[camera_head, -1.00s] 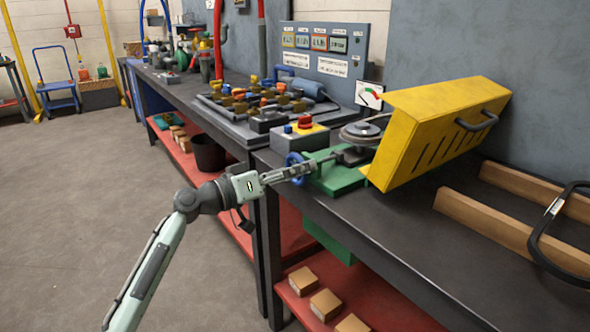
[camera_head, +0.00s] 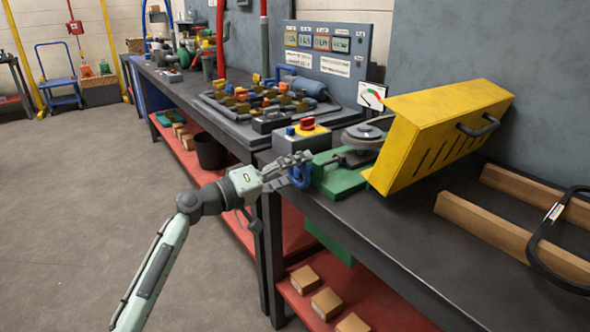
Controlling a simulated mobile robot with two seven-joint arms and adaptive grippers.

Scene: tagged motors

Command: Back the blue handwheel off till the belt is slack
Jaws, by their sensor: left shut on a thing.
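The blue handwheel (camera_head: 300,177) sits at the left end of the green motor base (camera_head: 340,178), at the bench's front edge. My left gripper (camera_head: 292,168) reaches in from the left and is shut on the handwheel, covering part of it. Grey pulley discs (camera_head: 368,132) stand behind the base, under the raised yellow guard (camera_head: 442,130). The belt is too hidden to tell whether it is slack. A small dial gauge (camera_head: 372,96) with green and red sectors stands behind; its needle appears to point up and left. My right gripper is out of view.
A control box (camera_head: 300,142) with a red knob stands just behind the handwheel. Wooden rails (camera_head: 510,235) and a black looped bar (camera_head: 540,245) lie at the right. Small boxes (camera_head: 326,304) sit on the red lower shelf. The floor at left is clear.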

